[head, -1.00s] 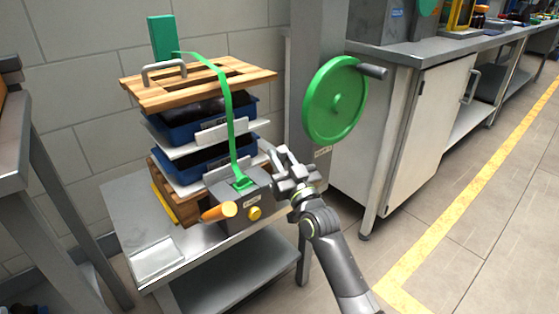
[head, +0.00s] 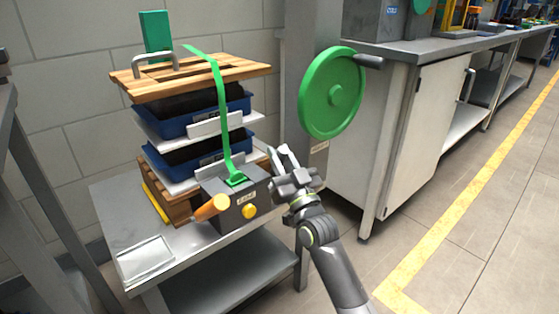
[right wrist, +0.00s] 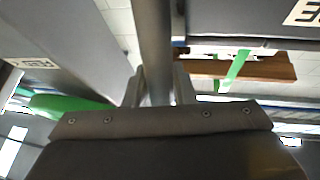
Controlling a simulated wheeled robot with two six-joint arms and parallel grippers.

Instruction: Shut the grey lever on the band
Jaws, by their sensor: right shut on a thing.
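The green band (head: 222,110) runs from the top of a stack down to a grey box (head: 247,205) with a yellow knob and an orange handle. My right gripper (head: 281,153) is at the right side of this box, pointing up and away. In the right wrist view, a grey bar (right wrist: 152,40), seemingly the lever, runs between the fingers of the right gripper (right wrist: 157,87), which are shut on it. In the head view the lever is mostly hidden or too small to make out at the gripper. My left gripper is not in view.
Wooden boards (head: 205,75) and blue trays (head: 180,155) are stacked on a metal table (head: 110,205). A green wheel (head: 332,92) on a grey post stands just right of and above my gripper. The floor to the right is clear.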

